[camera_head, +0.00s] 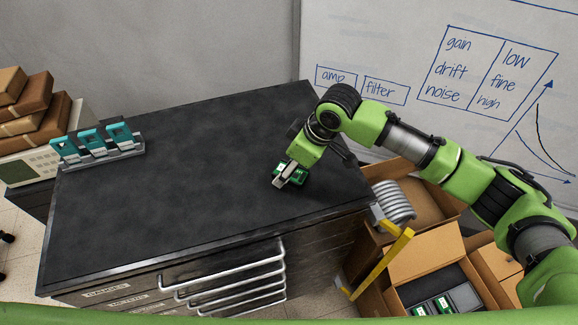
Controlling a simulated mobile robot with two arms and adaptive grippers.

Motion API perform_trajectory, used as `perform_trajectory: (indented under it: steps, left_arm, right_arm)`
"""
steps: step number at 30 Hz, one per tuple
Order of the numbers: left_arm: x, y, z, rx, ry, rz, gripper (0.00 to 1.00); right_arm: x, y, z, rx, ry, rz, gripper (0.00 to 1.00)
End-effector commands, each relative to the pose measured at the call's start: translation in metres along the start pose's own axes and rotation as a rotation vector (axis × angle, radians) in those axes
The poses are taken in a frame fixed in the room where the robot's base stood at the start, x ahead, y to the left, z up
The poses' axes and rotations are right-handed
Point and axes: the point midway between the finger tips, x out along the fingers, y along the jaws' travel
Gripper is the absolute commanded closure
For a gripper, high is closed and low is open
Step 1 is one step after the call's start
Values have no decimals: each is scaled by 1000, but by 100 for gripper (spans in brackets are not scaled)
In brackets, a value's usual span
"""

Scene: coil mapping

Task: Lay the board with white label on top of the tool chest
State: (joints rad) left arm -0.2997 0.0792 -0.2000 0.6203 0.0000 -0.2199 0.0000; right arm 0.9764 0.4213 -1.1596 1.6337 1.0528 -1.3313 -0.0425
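A small green board (302,178) is at the right part of the dark top of the tool chest (180,190). A pale patch shows on it, but it is too small to tell whether this is the white label. My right gripper (284,181) points down at the board and covers part of it. The fingers are too small and hidden to tell whether they grip the board, or whether the board rests fully on the top. My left gripper is not in view.
A rack with teal devices (98,143) stands at the chest's left end. Brown parcels (30,100) lie on a beige instrument farther left. Open cardboard boxes (428,257), one with green boards (432,306), stand right of the chest near a coil (394,202). The chest's middle is clear.

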Motion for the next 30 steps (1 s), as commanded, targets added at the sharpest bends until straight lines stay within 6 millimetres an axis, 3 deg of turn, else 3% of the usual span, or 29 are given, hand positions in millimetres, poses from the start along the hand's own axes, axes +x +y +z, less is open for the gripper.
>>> perform_trajectory:
  steps: [16, 22, 30]
  left_arm:
    - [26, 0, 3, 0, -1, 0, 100]
    - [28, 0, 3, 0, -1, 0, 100]
    - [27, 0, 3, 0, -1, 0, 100]
  right_arm:
    - [-101, 1, 0, 1, 3, 3, 45]
    - [-117, 0, 0, 0, 1, 1, 45]
    - [-118, 0, 0, 1, 0, 1, 45]
